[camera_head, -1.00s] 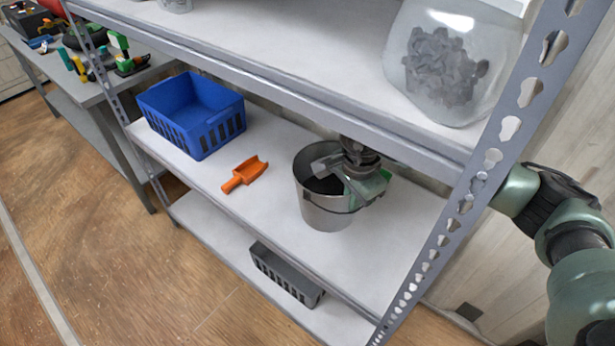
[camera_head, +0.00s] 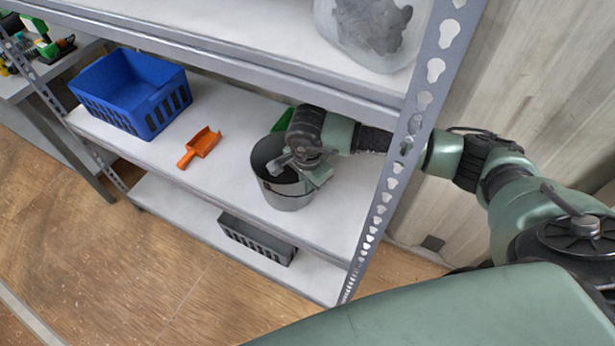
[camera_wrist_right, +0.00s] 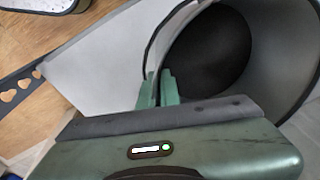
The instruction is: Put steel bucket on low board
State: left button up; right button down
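The steel bucket (camera_head: 283,193) is grey, open-topped and dark inside. It is upright over the middle shelf (camera_head: 325,222); I cannot tell whether its base touches the shelf. My right gripper (camera_head: 297,170) is at the bucket's rim. In the right wrist view, the bucket (camera_wrist_right: 292,70) fills the upper right, and the right gripper's fingers (camera_wrist_right: 159,88) are close together with the bucket's edge between them. The low board (camera_head: 180,212) is the white bottom shelf below. My left gripper is not in view.
A dark grey crate (camera_head: 257,240) lies on the low board, with bare board to its left. An orange scoop (camera_head: 201,146) and a blue crate (camera_head: 135,95) are on the middle shelf. A perforated metal post (camera_head: 392,180) stands in front of my right arm.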

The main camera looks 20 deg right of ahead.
jog(key=shift+w+r, duration=0.1)
jog(key=shift+r, duration=0.05)
jog(key=c, duration=1.6)
grip_release()
jog(key=shift+c, duration=0.2)
jog(key=shift+r, duration=0.1)
notch_tip(320, 180, up, 12)
jog(key=s+b, duration=0.1)
jog(key=s, duration=0.1)
jog(key=shift+a+f, duration=0.2)
jog(key=shift+a, duration=0.15)
